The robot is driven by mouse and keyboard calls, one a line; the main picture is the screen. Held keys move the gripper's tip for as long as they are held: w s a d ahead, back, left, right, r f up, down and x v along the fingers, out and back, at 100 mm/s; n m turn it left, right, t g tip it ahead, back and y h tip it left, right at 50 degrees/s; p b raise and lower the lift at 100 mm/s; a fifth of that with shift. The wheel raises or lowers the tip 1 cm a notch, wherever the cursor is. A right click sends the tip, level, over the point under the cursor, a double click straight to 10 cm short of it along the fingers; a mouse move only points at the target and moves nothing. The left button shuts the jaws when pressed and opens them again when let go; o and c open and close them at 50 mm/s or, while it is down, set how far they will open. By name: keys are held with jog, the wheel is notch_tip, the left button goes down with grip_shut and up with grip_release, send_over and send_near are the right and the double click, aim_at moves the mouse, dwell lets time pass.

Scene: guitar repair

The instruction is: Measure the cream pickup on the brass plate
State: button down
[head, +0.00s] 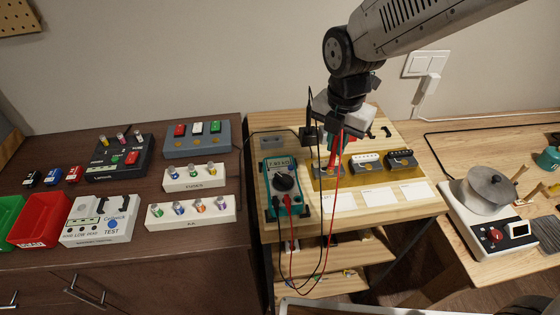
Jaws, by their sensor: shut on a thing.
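My gripper (337,128) is shut on a red probe (334,150), which points down over the left end of the brass plate (345,180). The plate carries a row of pickups. The left one is largely hidden behind the probe, and its colour is hard to tell. A pale, white or cream pickup (367,158) is in the middle and a black one (400,158) is at the right. The probe tip is at the left pickup; I cannot tell if they touch. The teal multimeter (284,185) has a lit display with a reading in kΩ, digits too small to be sure of.
Red and black leads hang from the multimeter over the bench front. A black probe (309,112) stands upright behind the plate. White cards (378,197) lie in front of it. A hot-plate with a pot (488,190) is at right; trays and testers fill the dark left bench.

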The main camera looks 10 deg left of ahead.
jog(key=shift+r, duration=3.05)
